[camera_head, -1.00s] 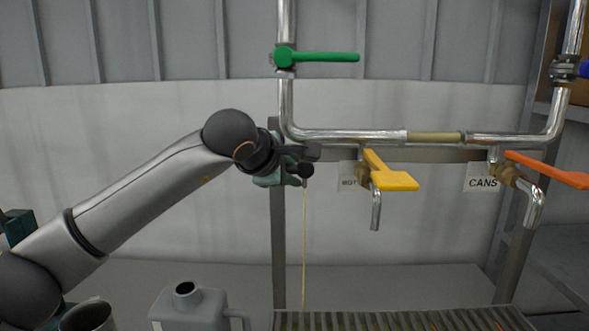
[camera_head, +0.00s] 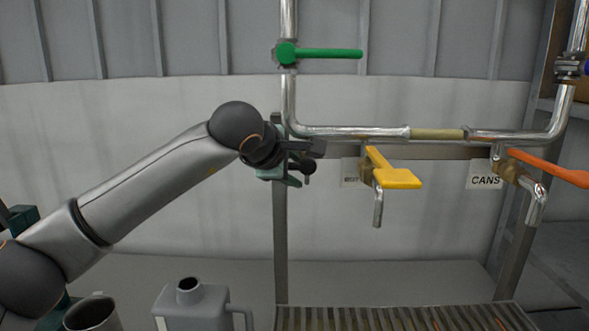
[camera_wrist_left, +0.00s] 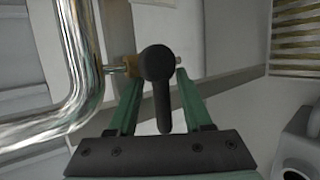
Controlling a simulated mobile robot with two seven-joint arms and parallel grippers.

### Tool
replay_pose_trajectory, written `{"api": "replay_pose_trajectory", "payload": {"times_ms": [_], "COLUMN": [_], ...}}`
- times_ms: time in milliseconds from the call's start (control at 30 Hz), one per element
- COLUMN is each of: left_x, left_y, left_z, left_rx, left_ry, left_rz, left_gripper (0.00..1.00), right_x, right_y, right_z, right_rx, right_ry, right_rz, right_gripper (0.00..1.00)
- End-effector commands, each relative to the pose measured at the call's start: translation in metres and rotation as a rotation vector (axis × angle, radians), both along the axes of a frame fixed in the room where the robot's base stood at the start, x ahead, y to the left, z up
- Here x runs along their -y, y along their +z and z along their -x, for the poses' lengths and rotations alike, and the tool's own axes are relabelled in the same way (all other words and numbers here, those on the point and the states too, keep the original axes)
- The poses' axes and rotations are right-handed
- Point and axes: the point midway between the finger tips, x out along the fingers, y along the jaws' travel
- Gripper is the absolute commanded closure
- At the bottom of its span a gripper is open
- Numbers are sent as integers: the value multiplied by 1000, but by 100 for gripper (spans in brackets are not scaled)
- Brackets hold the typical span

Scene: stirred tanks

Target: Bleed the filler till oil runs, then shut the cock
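The bleed cock shows as a dark knob (camera_head: 309,167) beside the bent steel filler pipe. In the left wrist view it is a black round head with a lever (camera_wrist_left: 162,105), on a small brass fitting (camera_wrist_left: 118,66). My left gripper (camera_head: 299,163) is at the cock. Its two green fingers stand apart, one on each side of the black lever, with gaps showing. No oil thread shows below the cock. A green-handled valve (camera_head: 318,53) is on the upright pipe, its handle level. My right gripper is not in view.
A yellow-handled tap (camera_head: 393,174) and an orange-handled tap (camera_head: 548,166) by the CANS sign (camera_head: 485,181) hang right of my gripper. Below are a grey jug (camera_head: 195,307), a metal cup (camera_head: 92,314) and a slatted grating (camera_head: 400,318).

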Motion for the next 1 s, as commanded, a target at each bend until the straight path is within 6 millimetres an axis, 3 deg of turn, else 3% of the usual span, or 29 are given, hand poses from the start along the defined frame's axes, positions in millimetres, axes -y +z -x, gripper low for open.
{"api": "replay_pose_trajectory", "payload": {"times_ms": [333,800,1000], "left_x": [-3,-33,-38], "left_y": [3,53,64], "left_z": [8,82,97], "left_rx": [-1,2,0], "left_ry": [-1,0,0], "left_rz": [0,0,0], "left_gripper": [50,50,50], "right_x": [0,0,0], "right_y": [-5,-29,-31], "right_z": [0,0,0], "right_rx": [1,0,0], "right_ry": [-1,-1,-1], "right_rz": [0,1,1], "right_gripper": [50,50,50]}}
